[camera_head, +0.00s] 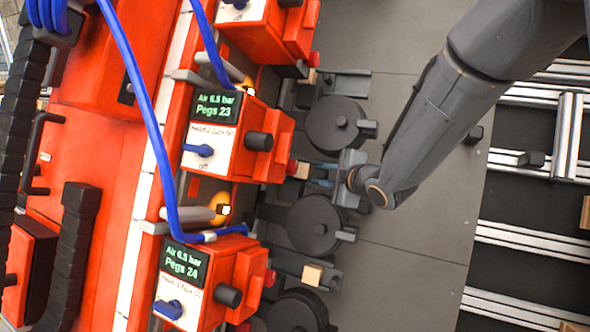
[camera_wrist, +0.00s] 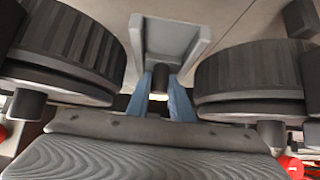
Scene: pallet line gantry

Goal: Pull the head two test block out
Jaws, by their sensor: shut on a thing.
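The head two unit (camera_head: 226,140) is an orange box with a green display reading Pegs 23 and a white panel labelled Head 2. Its small pale wooden test block (camera_head: 302,170) sits just right of the head, by its red tip. My gripper (camera_head: 318,176) reaches in from the right between two dark round drums, its bluish fingers shut on the block.
Dark drums stand close on both sides of the fingers, an upper one (camera_head: 335,125) and a lower one (camera_head: 314,224). Another head unit (camera_head: 205,285), reading Pegs 24, has its own wooden block (camera_head: 312,274). Grey floor (camera_head: 410,265) lies open to the right, before the silver rails (camera_head: 530,240).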

